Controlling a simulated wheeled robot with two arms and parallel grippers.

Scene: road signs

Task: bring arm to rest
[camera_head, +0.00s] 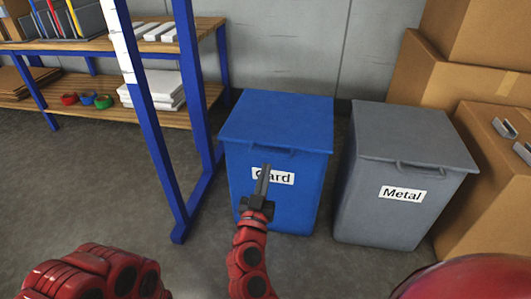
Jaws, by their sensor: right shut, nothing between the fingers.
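My right gripper (261,186) is near the middle of the view, at the end of a red arm that comes up from the bottom. Its dark fingers are together and hold nothing. It shows in front of the blue bin (275,122) and covers part of its "Card" label (274,176). I cannot tell how far it is from the bin. My left gripper is not in view; a red part of my own body shows at the bottom left.
A grey bin (400,160) labelled "Metal" stands right of the blue one, both lids closed. Cardboard boxes (495,90) are stacked at the right. A blue-framed shelf (205,110) with wooden boards stands at the left. The grey floor (110,190) before it is clear.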

